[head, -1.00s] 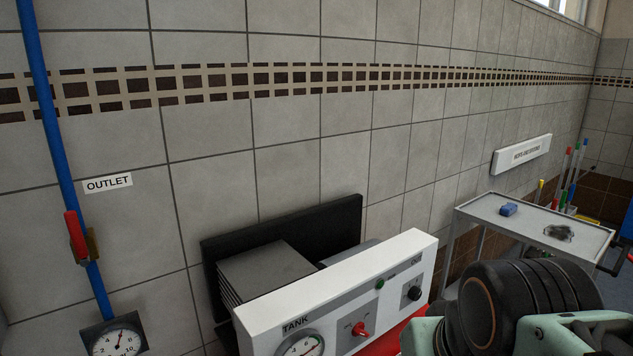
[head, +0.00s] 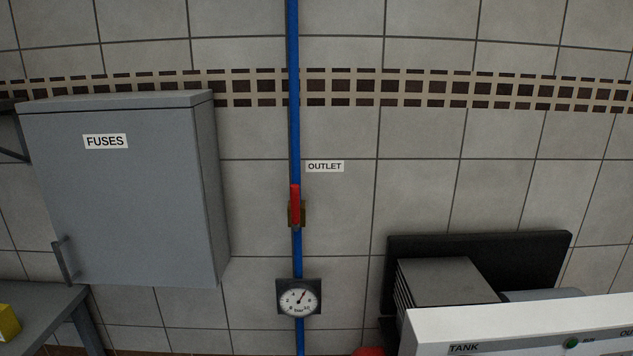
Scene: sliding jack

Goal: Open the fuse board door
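The fuse board is a grey wall cabinet at the left of the head view. Its door (head: 130,200) carries a white FUSES label (head: 105,141) and appears closed. A small dark vertical handle (head: 64,261) sits at the door's lower left edge. My gripper is not in this view, so its state and its distance from the handle are hidden.
A blue pipe (head: 293,130) with a red valve lever (head: 295,198) and a gauge (head: 299,298) runs right of the cabinet. A white TANK panel (head: 530,328) stands at lower right. A grey table (head: 42,300) with a yellow object (head: 8,323) is at lower left.

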